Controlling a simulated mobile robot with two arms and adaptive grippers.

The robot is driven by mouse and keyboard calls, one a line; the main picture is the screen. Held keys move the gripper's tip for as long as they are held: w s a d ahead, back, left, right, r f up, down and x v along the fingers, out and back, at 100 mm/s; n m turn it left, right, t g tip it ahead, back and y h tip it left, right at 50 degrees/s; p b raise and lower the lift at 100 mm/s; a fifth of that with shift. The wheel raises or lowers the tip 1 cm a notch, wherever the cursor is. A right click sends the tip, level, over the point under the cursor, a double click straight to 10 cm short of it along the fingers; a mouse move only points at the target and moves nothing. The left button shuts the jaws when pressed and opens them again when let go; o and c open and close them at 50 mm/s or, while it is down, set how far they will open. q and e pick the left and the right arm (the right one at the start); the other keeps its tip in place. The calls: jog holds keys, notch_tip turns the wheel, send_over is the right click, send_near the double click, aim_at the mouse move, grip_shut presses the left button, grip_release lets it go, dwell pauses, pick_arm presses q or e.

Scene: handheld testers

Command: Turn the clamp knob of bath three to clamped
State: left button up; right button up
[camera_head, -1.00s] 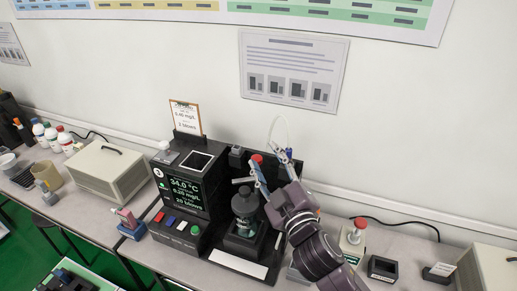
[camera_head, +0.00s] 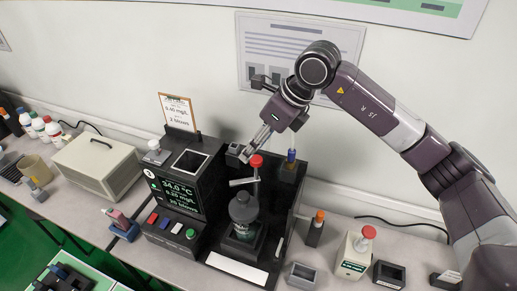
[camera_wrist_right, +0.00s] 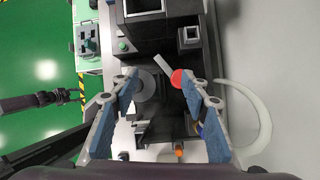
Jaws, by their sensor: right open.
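The bath is a black unit (camera_head: 205,185) with a lit screen reading 34.0 °C; I cannot clearly read its number. Its red knob (camera_head: 256,161) tops a post behind a dark grey bottle (camera_head: 243,207), and a pale bar (camera_head: 243,181) sticks out left below it. My right gripper (camera_head: 252,147) is open, coming down from above right close over the knob. In the right wrist view the red knob (camera_wrist_right: 178,78) lies between the open blue fingers (camera_wrist_right: 163,84), nearer the right one. I cannot tell whether they touch.
A blue-topped part (camera_head: 291,157) stands just right of the knob, and a pale hose (camera_wrist_right: 262,110) loops beside the right finger in the wrist view. An orange-capped bottle (camera_head: 315,228) and a red-buttoned box (camera_head: 358,252) stand right. A beige case (camera_head: 97,165) is left.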

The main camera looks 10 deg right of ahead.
aim_at(257, 158)
jog(key=shift+h, duration=0.7)
jog(key=w+f+p, duration=0.1)
jog(key=f, duration=0.1)
jog(key=w+d+f+p, duration=0.1)
jog(key=f, duration=0.1)
jog(key=f+p, duration=0.1)
jog(key=f, duration=0.1)
jog(key=shift+w+d, duration=0.3)
jog(key=shift+w, duration=0.1)
jog(key=shift+a+f, duration=0.1)
jog(key=shift+f, duration=0.25)
grip_shut()
